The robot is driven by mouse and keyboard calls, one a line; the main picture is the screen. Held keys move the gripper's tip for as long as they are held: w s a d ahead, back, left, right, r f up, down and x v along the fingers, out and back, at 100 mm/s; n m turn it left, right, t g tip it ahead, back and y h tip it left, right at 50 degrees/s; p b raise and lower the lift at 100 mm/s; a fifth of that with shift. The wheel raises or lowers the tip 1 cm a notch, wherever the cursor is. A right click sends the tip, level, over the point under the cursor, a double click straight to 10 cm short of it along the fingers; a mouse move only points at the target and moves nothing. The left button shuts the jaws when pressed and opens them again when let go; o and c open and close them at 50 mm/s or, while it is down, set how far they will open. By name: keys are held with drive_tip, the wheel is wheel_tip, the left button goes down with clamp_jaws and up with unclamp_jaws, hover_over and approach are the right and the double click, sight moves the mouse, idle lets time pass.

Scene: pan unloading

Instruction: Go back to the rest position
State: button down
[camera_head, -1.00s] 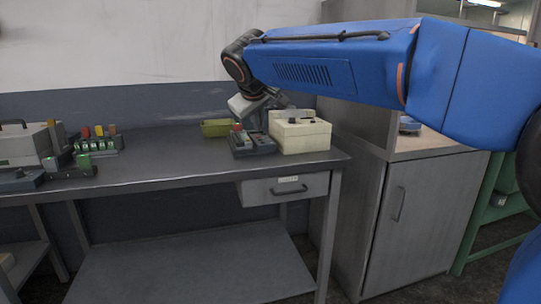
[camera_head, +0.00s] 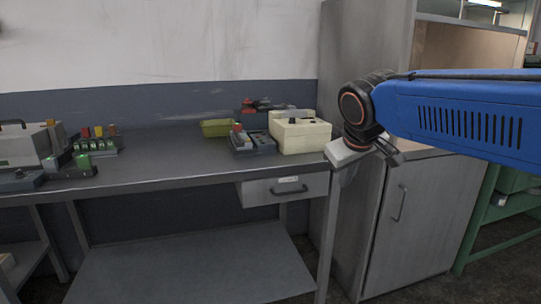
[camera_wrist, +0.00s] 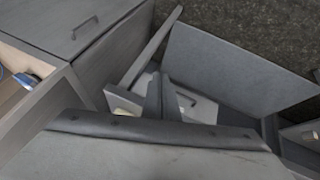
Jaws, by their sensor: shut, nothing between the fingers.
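My gripper (camera_head: 345,172) hangs below the wrist of my blue arm, in front of the grey cabinet and just right of the workbench (camera_head: 170,182) in the head view. It is apart from the things on the bench and carries nothing. In the wrist view its dark fingers (camera_wrist: 162,96) are together, with no object between them. The fingertips are small and partly hard to make out in the head view.
On the bench stand a cream box (camera_head: 301,137), a grey control box with a red button (camera_head: 252,142), a yellow-green tray (camera_head: 215,128) and several devices at the left. A grey cabinet (camera_head: 410,215) stands on the right. The bench's front middle is clear.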

drive_tip(key=s+d+f+m+g, duration=0.1)
drive_tip(key=s+d+f+m, duration=0.1)
drive_tip(key=s+d+f, duration=0.3)
drive_tip(key=s+d+f+m+g, duration=0.1)
drive_tip(key=s+d+f, duration=0.4)
drive_tip(key=s+f, duration=0.9)
drive_tip(key=s+m, duration=0.1)
drive_tip(key=s, duration=0.3)
drive_tip(key=shift+s+d+f+m+y, duration=0.15)
drive_tip(key=shift+s+f+m+y, duration=0.1)
drive_tip(key=shift+m+y, duration=0.15)
